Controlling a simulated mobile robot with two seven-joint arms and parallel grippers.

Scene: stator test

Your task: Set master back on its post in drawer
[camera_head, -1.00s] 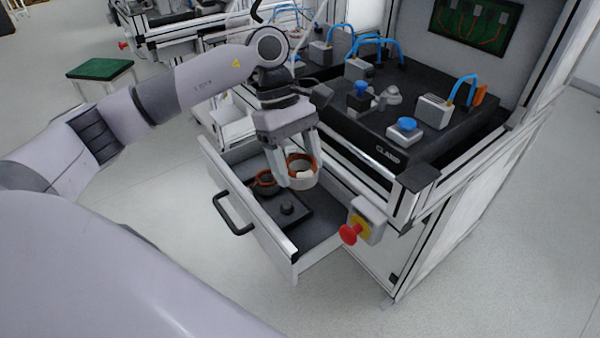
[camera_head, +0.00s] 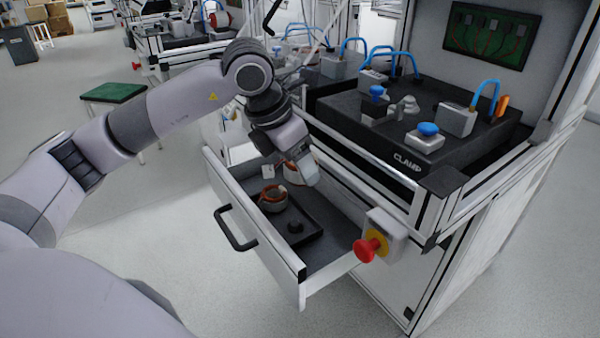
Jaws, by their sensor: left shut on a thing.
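My left gripper (camera_head: 301,177) is shut on the master, a pale ring with copper-orange windings (camera_head: 291,173). It holds it above the back part of the open drawer (camera_head: 327,262); the fingers hide much of the ring. A black tray (camera_head: 315,239) lies in the drawer, with a short dark post (camera_head: 295,227) standing bare on it. A second copper-wound ring (camera_head: 273,199) sits on the tray, left of the bare post. My right gripper is not in view.
A red stop button (camera_head: 368,250) on a yellow plate sticks out right of the drawer. The drawer's black handle (camera_head: 234,228) faces left. Above stands the black clamp bench (camera_head: 400,135) with blue-hosed blocks. A green-topped stool (camera_head: 114,93) is at the left.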

